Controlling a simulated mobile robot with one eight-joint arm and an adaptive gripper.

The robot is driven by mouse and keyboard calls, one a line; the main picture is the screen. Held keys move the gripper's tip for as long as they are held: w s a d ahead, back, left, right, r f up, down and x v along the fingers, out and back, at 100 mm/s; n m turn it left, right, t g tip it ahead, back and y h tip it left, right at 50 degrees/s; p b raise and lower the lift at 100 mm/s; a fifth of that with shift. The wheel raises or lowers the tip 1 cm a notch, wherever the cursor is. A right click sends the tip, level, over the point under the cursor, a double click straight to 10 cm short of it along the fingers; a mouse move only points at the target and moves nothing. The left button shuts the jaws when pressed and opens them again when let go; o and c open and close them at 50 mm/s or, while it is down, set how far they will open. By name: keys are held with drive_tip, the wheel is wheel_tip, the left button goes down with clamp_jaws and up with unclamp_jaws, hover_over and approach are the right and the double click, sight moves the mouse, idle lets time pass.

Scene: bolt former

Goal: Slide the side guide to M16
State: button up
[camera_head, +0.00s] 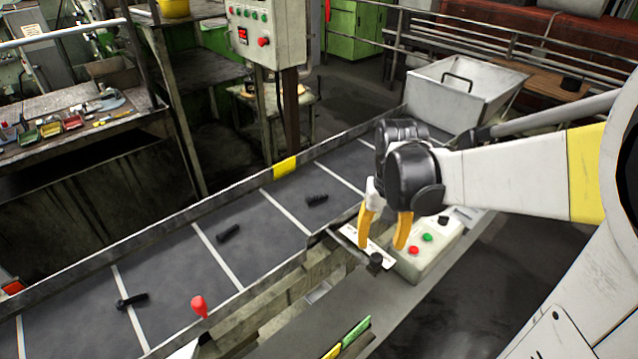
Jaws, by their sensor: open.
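My gripper (383,243) has two yellow fingers pointing down, spread apart with nothing between them. It is above the near edge of the conveyor. Just below the fingers is a small black knob (376,260), on what looks like the side guide's metal bar. A pale plate (350,235), perhaps the size scale, lies beside it, partly hidden behind the left finger. Its markings, including M16, are too small to read. I cannot tell whether a finger touches the knob; it appears a little lower than the fingertips.
The dark conveyor (262,228) carries several black bolts (228,233). A button box (428,250) stands right beside the gripper. A red-knobbed lever (199,306) rises at the near edge. A grey metal bin (465,90) is at the conveyor's far end. A control panel (266,30) stands behind.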

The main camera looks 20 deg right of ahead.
sight(377, 257)
wheel_tip(377, 257, down, 6)
drive_tip(key=shift+a+f+b, duration=0.1)
drive_tip(key=shift+f+b, duration=0.05)
drive_tip(key=shift+b, duration=0.5)
